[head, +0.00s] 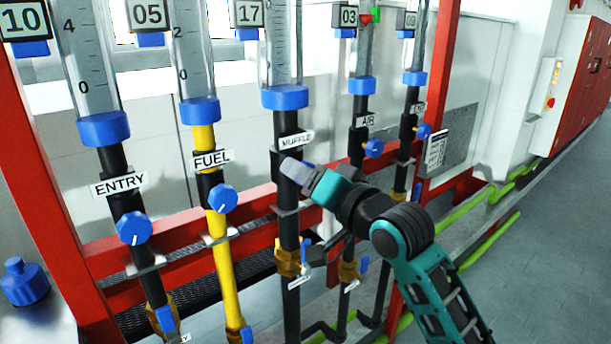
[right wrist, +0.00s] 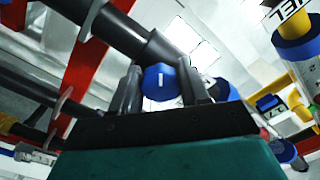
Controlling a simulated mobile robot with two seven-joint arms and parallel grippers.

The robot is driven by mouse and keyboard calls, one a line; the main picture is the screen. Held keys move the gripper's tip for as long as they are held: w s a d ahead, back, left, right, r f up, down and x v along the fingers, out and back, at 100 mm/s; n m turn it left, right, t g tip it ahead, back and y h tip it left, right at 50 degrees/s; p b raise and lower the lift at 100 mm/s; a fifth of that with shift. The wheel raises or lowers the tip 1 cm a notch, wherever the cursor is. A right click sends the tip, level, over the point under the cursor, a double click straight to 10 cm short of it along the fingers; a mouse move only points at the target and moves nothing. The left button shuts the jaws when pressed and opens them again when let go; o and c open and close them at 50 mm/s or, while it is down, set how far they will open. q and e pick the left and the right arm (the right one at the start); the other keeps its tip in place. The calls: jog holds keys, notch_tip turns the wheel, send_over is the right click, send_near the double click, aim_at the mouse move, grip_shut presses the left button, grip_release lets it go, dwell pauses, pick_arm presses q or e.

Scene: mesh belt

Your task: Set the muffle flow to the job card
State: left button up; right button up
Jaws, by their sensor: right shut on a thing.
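The MUFFLE flow tube has a blue collar (head: 285,97), a label reading MUFFLE (head: 296,139) and a black lower pipe (head: 289,225). A sign reading 17 (head: 250,13) is at its upper left. My right gripper (head: 298,174) is at this pipe just below the label, its body hiding the knob in the head view. In the right wrist view, the blue knob (right wrist: 160,80) with a white mark sits between the two dark fingers, which are shut on it. A white printed card (head: 436,150) hangs at the right; its text is too small to read. My left gripper is out of view.
ENTRY (head: 119,184) and FUEL (head: 212,158) pipes with blue knobs stand left of MUFFLE; AIR (head: 367,121) and another pipe stand right. Red frame bars (head: 108,247) run behind them. A blue bottle-like object (head: 24,282) is at lower left. Open floor (head: 545,260) lies at right.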

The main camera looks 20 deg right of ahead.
dwell(0.5)
jog(key=o, duration=1)
